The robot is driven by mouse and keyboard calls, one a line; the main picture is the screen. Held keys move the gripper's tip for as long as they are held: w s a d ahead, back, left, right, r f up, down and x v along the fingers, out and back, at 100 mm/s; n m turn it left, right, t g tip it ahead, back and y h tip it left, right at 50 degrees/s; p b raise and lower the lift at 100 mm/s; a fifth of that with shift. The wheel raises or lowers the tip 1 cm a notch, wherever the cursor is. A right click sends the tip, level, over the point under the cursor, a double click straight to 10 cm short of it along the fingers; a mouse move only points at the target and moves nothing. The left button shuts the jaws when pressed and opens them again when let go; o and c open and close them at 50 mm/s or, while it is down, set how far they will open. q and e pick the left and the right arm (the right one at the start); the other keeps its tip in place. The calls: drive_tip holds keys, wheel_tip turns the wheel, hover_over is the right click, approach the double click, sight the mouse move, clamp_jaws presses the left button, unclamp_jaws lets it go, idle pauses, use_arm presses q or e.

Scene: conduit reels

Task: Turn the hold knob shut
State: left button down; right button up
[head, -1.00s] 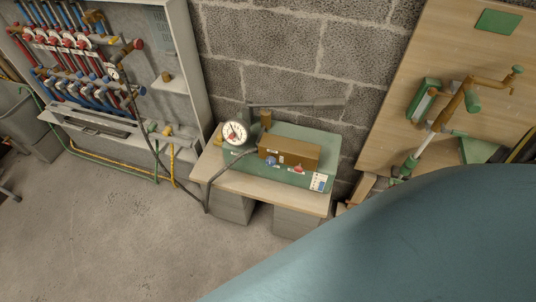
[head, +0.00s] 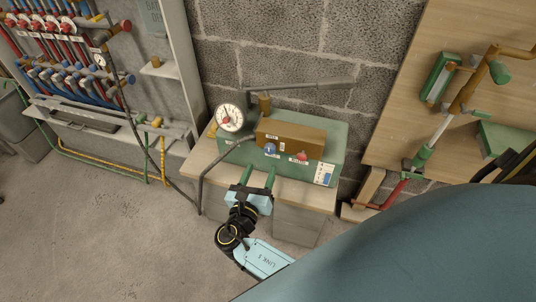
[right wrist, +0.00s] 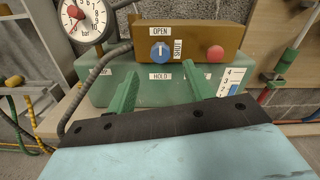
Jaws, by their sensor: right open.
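The hold knob (right wrist: 160,52) is a round blue knob with a white pointer mark, on the front of a brown box. In the right wrist view it has OPEN above it, SHUT at its right and HOLD below; the mark looks upright, towards OPEN. In the head view the blue knob (head: 270,148) is small. My right gripper (head: 259,174) is open and empty, in front of the bench and short of the knob. Its green fingers (right wrist: 160,85) stand apart, below the knob and to either side of it. My left gripper is out of view.
A red button (right wrist: 215,53) sits right of the knob on the brown box (head: 290,133). The box is on a green unit (head: 325,158) on a small table (head: 200,160). A dial gauge (head: 230,117) and dark hose stand at the left. A long lever (head: 300,88) lies behind.

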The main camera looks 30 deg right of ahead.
sight(269, 151)
drive_tip(key=b+x, duration=0.1)
drive_tip(key=x, duration=0.5)
drive_tip(key=shift+w+d+f, duration=0.1)
drive_tip(key=shift+w+d, duration=0.05)
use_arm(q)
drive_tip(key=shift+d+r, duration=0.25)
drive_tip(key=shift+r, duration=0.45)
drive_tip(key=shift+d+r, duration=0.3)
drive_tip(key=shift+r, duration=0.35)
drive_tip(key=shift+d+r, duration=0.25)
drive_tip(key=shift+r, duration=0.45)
use_arm(e)
drive_tip(key=shift+x, duration=0.75)
drive_tip(key=shift+c, duration=0.3)
drive_tip(key=c, duration=0.9)
